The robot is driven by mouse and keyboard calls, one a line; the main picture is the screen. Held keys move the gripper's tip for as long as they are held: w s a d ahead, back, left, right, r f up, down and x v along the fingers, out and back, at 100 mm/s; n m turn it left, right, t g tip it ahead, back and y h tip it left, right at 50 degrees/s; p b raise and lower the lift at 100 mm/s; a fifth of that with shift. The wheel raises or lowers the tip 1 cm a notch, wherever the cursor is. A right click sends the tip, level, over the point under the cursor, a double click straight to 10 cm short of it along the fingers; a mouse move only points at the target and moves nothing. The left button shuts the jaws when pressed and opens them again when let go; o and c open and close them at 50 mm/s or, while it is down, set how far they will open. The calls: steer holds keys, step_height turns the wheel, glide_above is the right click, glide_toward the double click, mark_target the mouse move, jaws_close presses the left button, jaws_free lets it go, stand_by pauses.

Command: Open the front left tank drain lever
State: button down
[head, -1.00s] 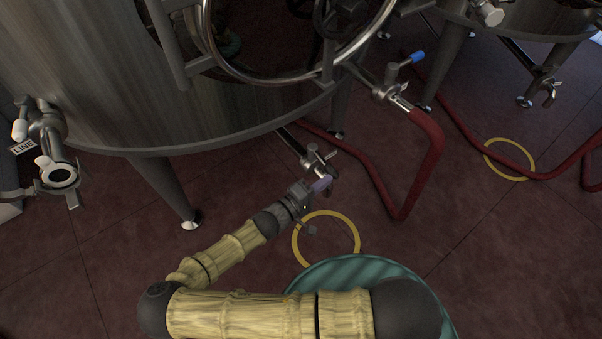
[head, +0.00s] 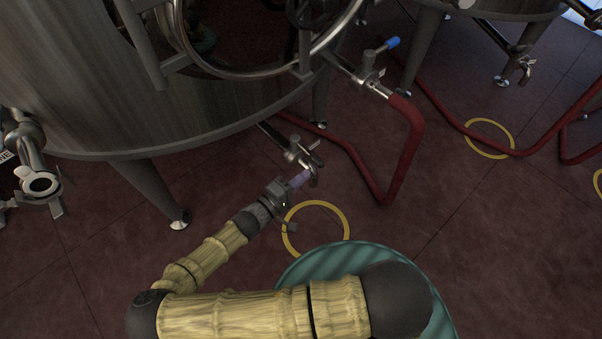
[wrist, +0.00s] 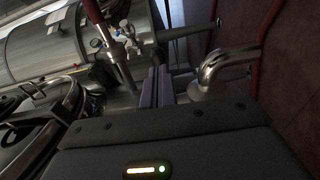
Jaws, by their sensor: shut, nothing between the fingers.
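The big steel tank (head: 100,80) at the front left fills the upper left of the head view. Its low drain pipe ends in a metal drain valve (head: 296,151) with a small lever (head: 314,145) at its end. My gripper (head: 303,178) is shut and empty, with its purple fingers just below and in front of the valve. I cannot tell whether they touch it. In the wrist view the shut fingers (wrist: 158,87) point up the picture, beside a shiny bent pipe (wrist: 228,65). The lever is not clear there.
A second valve with a blue handle (head: 392,43) and a red hose (head: 415,130) stands right of the drain. A side outlet (head: 40,184) sits at far left. A tank leg (head: 152,190) stands left of the gripper. Yellow rings (head: 345,222) mark the open floor.

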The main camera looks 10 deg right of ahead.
steer(key=s+a+p, duration=0.2)
steer(key=s+a, duration=0.1)
steer(key=s, duration=0.7)
steer(key=shift+s, duration=0.2)
